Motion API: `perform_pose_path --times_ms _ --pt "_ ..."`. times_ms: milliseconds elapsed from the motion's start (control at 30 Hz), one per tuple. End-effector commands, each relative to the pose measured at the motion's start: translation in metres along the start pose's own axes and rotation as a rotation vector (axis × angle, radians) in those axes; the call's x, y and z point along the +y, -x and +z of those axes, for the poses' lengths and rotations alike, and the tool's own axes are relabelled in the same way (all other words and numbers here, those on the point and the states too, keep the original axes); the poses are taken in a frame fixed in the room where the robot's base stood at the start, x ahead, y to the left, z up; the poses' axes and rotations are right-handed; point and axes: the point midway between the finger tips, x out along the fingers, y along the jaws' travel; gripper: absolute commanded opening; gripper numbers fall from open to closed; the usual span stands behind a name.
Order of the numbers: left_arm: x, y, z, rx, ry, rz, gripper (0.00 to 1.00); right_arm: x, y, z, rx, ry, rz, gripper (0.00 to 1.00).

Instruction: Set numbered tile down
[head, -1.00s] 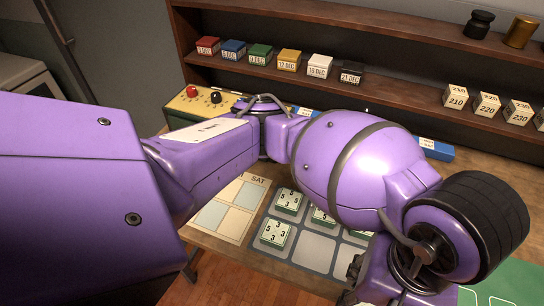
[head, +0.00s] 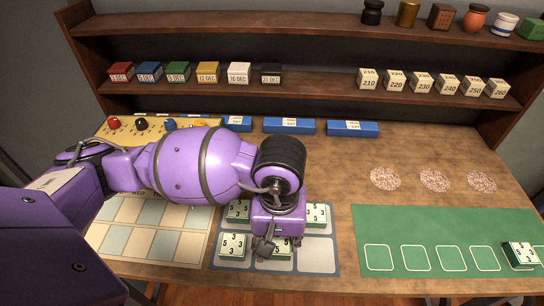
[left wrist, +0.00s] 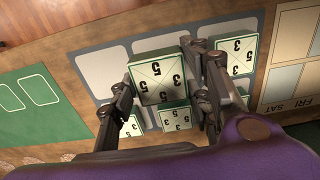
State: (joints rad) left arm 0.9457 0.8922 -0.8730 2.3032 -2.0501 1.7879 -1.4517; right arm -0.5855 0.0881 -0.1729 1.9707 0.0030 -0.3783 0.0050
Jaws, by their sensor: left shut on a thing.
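I cannot tell whether the tile touches the mat. A similar tile (head: 232,245) lies in the lower left cell. Others lie in the upper row (head: 238,212), including the upper right one (head: 316,213). The lower right cell is bare. My right gripper is not in view.
A green mat (head: 420,220) with outlined cells and one tile (head: 521,254) lies to the right. A calendar board (head: 150,248) lies to the left. Blue blocks (head: 290,126) stand behind, below shelves of dated and numbered blocks.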

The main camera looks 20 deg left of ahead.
Motion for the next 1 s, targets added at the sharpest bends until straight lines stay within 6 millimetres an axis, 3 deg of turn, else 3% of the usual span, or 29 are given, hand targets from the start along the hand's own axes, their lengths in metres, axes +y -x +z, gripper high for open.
perform_pose_path --times_ms 167,400,800,833,933,1000 --pt "-0.005 -0.008 -0.006 0.002 0.001 -0.001 0.14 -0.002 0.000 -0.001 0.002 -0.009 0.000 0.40" --pt "-0.007 -0.041 -0.009 0.001 0.001 0.000 0.14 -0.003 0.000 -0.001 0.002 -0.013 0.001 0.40" --pt "-0.006 -0.047 -0.009 0.001 0.000 -0.001 0.14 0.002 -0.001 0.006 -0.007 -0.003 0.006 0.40" --pt "-0.006 -0.046 -0.009 0.002 0.000 -0.001 0.49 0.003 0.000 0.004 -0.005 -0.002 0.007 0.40" --pt "-0.006 -0.045 -0.009 0.003 0.000 0.000 0.62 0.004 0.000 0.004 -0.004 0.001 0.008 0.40" --pt "-0.006 -0.045 -0.009 0.003 0.000 0.000 0.64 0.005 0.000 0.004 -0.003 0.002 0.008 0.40"
